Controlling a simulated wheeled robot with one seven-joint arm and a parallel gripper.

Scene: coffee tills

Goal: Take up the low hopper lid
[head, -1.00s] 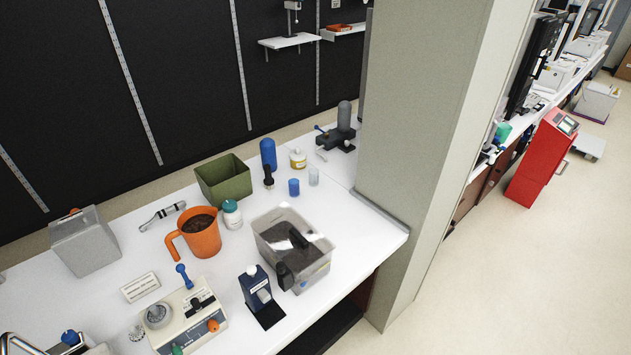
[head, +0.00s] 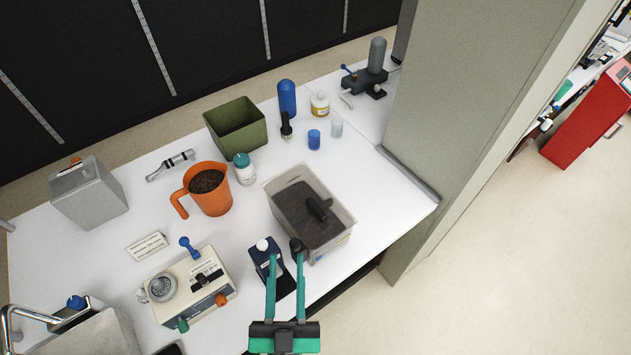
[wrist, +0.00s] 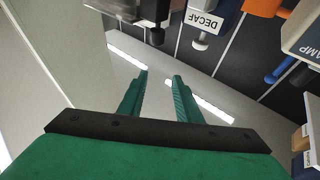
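I cannot tell for sure which thing is the low hopper lid. A clear bin (head: 338,243) on the white bench holds dark grey material, or has a dark cover, with a black handle-like piece (head: 317,208) on top. A black knob (head: 297,247) stands at the bin's near side; a black knob (wrist: 157,35) also shows in the wrist view. A grey metal box (head: 90,192) with an orange knob on top stands at the far left. My gripper (head: 286,257) is open and empty, its teal fingers apart near the bench's front edge; they also show in the wrist view (wrist: 160,75).
A dark blue device (head: 262,262) with a white knob stands left of my fingers. A cream machine (head: 195,290) is farther left. Behind are an orange jug (head: 211,196), a green tub (head: 240,127) and bottles. A grey pillar (head: 470,110) bounds the bench's right end.

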